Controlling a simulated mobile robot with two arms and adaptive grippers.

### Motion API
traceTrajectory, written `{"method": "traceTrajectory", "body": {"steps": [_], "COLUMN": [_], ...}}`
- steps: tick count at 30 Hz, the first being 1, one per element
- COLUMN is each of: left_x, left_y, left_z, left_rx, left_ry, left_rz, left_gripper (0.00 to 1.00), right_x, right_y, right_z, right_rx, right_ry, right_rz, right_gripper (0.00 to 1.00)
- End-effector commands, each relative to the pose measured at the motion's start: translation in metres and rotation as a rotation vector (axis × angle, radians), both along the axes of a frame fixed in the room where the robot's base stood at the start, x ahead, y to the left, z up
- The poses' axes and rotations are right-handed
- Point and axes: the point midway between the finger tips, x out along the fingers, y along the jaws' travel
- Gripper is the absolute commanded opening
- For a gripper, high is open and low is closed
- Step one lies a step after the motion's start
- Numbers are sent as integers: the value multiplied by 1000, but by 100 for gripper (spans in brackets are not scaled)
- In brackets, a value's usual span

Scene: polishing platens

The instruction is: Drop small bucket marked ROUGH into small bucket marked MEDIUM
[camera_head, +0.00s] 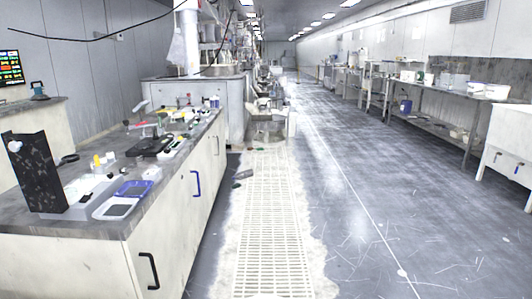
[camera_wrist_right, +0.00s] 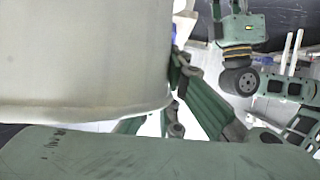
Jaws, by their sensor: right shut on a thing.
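A white bucket (camera_wrist_right: 85,55) fills the upper left of the right wrist view, very close to the camera. Its smooth wall and lower rim show, but no ROUGH or MEDIUM marking can be read. My right gripper (camera_wrist_right: 178,105) is shut on this white bucket; green and black finger links show at its right side. The rest of the grip is hidden behind the bucket. No second small bucket can be made out clearly in either view. My left gripper is not seen in the head view.
A long bench (camera_head: 70,228) on the left carries a blue tray (camera_head: 132,188), a black upright panel (camera_head: 36,172) and small tools. A floor grating (camera_head: 268,225) runs down the aisle. The right floor is open; a shelf table (camera_head: 437,98) with containers stands beyond.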

Motion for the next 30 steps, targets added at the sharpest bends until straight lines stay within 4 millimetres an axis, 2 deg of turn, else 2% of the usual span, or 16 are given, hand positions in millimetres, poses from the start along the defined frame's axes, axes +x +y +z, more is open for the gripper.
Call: {"method": "traceTrajectory", "body": {"steps": [10,11,12,18,26,30], "left_x": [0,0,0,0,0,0], "left_y": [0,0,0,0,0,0], "left_z": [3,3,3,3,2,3], "left_rx": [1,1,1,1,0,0], "left_ry": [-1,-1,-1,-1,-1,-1], "left_rz": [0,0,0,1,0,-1], "left_gripper": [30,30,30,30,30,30], "right_x": [0,0,0,0,0,-1], "right_y": [0,0,0,0,-1,-9], "right_z": [0,0,0,0,-1,1], "right_rx": [2,1,1,1,-2,-3], "right_ry": [-2,-2,-2,-1,2,1], "right_rz": [0,0,0,0,0,-1], "right_gripper": [0,8,11,28,28,28]}}
